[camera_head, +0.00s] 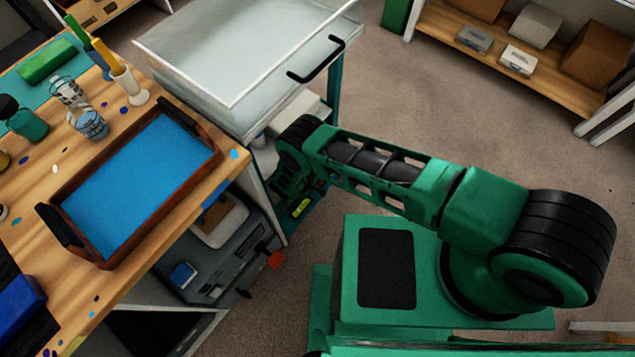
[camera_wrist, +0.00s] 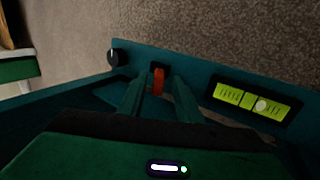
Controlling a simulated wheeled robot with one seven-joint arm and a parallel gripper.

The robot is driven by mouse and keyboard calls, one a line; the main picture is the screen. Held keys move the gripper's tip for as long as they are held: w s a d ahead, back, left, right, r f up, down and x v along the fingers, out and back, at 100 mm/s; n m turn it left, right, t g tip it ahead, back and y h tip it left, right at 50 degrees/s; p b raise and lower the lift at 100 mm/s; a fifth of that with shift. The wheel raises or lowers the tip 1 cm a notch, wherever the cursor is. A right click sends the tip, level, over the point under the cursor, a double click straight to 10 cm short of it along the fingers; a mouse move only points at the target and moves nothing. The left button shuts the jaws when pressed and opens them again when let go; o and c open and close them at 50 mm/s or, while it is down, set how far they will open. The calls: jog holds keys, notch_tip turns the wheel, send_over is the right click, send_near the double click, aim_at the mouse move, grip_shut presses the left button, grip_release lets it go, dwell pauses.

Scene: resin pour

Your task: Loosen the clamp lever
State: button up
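In the wrist view an orange-red lever (camera_wrist: 158,79) stands on a teal frame (camera_wrist: 200,75), taken here as the clamp lever. My gripper (camera_wrist: 160,88) is open, with one green finger on each side of the lever. A gap shows between the lever and each finger, and I cannot tell how far the tips reach along it. In the head view my gripper (camera_head: 289,186) is low beside the clear-covered stand, and the lever between its fingers cannot be made out.
A yellow-green level vial (camera_wrist: 250,101) and a black knob (camera_wrist: 113,57) flank the lever. A clear cover (camera_head: 240,50) with a black handle is above my forearm. A workbench with a blue-filled tray (camera_head: 208,166) is at left. A grey machine with a red-tipped lever (camera_head: 274,259) is below.

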jog(key=v, duration=0.7)
jog(key=shift+r, duration=0.15)
dwell(0.6)
